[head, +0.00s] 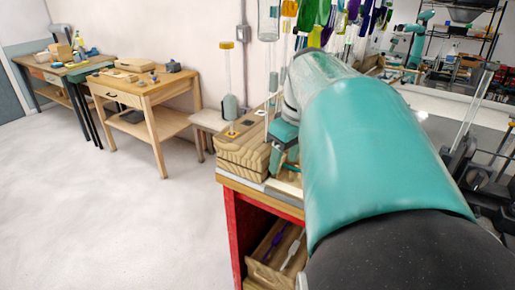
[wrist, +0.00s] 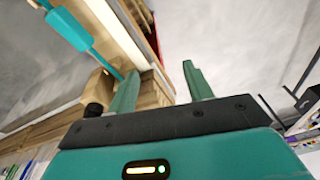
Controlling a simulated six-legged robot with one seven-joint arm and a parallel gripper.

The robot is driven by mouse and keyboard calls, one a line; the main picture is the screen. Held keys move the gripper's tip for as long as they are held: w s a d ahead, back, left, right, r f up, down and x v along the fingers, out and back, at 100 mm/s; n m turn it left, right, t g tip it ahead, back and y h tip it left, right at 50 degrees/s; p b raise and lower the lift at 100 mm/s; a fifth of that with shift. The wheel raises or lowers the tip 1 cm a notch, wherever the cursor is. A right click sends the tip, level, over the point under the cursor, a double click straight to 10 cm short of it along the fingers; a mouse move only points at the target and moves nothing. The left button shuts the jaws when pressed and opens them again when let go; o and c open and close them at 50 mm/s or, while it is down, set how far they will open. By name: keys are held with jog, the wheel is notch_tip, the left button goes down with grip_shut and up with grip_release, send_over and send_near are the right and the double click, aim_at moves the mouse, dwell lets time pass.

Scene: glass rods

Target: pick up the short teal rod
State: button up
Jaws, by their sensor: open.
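A teal rod (wrist: 68,29), thick in the middle with thin ends, lies at the upper left of the wrist view. One thin end runs down toward my left finger; I cannot tell whether they touch. My gripper (wrist: 160,72) is open, its two green fingers apart with nothing held between them. The rod lies outside the gap, to the left. In the head view my gripper (head: 286,160) is low over the red-framed bench, beside a wooden block. I cannot make out the teal rod there; my arm covers much of the bench.
The wooden block (head: 241,158) holds an upright clear tube with a yellow cap (head: 227,75). Coloured glass pieces (head: 325,20) hang above the bench. A wooden box (head: 268,270) with a purple and a white rod sits below. The floor (head: 110,220) at left is clear.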

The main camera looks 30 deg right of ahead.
jog(key=s+d+r+n+t+y, duration=0.1)
jog(key=s+d, duration=0.2)
jog(key=d, duration=0.7)
jog(key=s+d+r+n+y, duration=0.15)
jog(key=s+d, duration=0.25)
jog(key=d, duration=0.5)
jog(key=x, duration=1.4)
jog(key=shift+a, duration=0.1)
jog(key=shift+c, duration=0.2)
jog(key=shift+r, duration=0.1)
grip_shut()
